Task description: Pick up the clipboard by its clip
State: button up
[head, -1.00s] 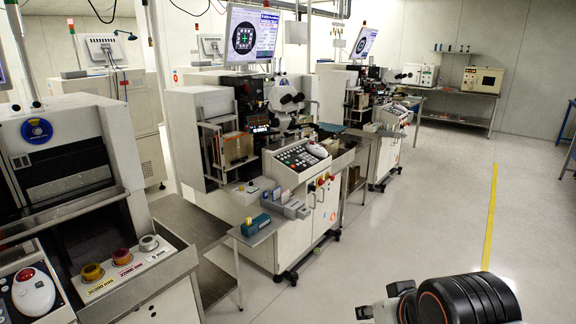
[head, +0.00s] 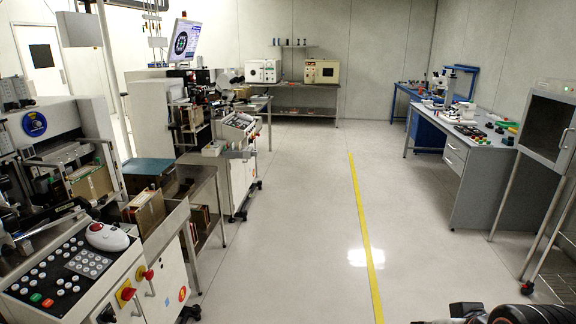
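I cannot make out a clipboard for certain in the head view. A flat teal sheet or board (head: 147,166) lies on a grey side table between the two machines on the left, but no clip can be made out on it. Part of my arm shows at the bottom right corner, dark and rounded. My gripper is not in view.
A grey workbench (head: 490,153) with a microscope (head: 447,84) and a cabinet (head: 548,115) stand at right. The floor (head: 300,210) between, with a yellow line (head: 363,230), is clear.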

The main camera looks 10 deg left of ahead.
aim_at(133, 166)
jog(key=i+u, duration=0.1)
jog(key=i, duration=0.4)
jog(key=i+l+u, duration=0.1)
jog(key=i, duration=0.45)
jog(key=i+l+u, duration=0.1)
jog(key=i, duration=0.4)
jog(key=i+l+u, duration=0.1)
jog(key=i, duration=0.45)
jog(key=i+j+u, duration=0.3)
jog(key=i, duration=0.45)
jog(key=i+l+u, duration=0.1)
jog(key=i+u, duration=0.25)
jog(key=i, duration=0.35)
jog(key=i+l+u, duration=0.3)
jog(key=i, duration=0.45)
jog(key=i+j, duration=0.05)
jog(key=j, duration=0.05)
